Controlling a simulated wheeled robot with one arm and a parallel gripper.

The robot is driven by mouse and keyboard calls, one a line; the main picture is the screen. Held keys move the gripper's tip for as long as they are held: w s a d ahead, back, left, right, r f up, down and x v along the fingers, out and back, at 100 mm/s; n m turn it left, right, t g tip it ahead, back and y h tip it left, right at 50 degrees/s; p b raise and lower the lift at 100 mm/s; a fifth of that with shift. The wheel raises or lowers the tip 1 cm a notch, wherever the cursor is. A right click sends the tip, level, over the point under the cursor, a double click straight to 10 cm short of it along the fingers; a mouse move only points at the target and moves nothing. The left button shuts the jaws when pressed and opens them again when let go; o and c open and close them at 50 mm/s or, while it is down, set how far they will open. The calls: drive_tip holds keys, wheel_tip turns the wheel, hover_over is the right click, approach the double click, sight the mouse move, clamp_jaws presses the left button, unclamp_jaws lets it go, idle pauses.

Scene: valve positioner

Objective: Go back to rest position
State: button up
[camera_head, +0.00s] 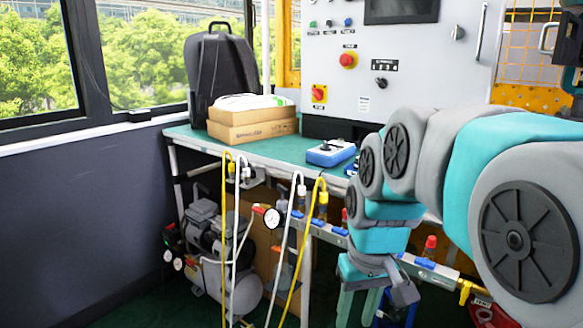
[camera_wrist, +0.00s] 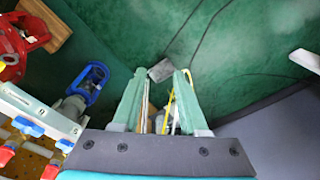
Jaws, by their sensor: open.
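My gripper (camera_head: 358,305) hangs below my arm at the bottom of the head view, pointing down in front of the bench's front rail. In the wrist view my gripper (camera_wrist: 162,78) has two green fingers standing apart, with nothing held between them. Beyond the fingers are the green floor, a yellow hose (camera_wrist: 168,105) and a small grey block (camera_wrist: 161,70). The lower ends of the fingers are cut off or hard to see in the head view.
The green bench (camera_head: 270,150) carries boxes (camera_head: 250,125), a black backpack (camera_head: 218,65), a blue device (camera_head: 331,153) and a control panel (camera_head: 430,70). A compressor (camera_head: 222,260) and hanging hoses (camera_head: 285,250) are left of my gripper. A red valve part (camera_wrist: 22,40) lies at upper left in the wrist view.

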drive_tip(key=s+d+f+m+g, duration=0.1)
drive_tip(key=s+d+f, duration=0.1)
drive_tip(key=s+f, duration=0.3)
drive_tip(key=s+d+f+m+g, duration=0.1)
drive_tip(key=s+f, duration=0.4)
drive_tip(key=s, duration=0.8)
drive_tip(key=shift+s+d+f+h, duration=0.4)
drive_tip(key=shift+d, duration=0.35)
drive_tip(key=shift+w, duration=0.1)
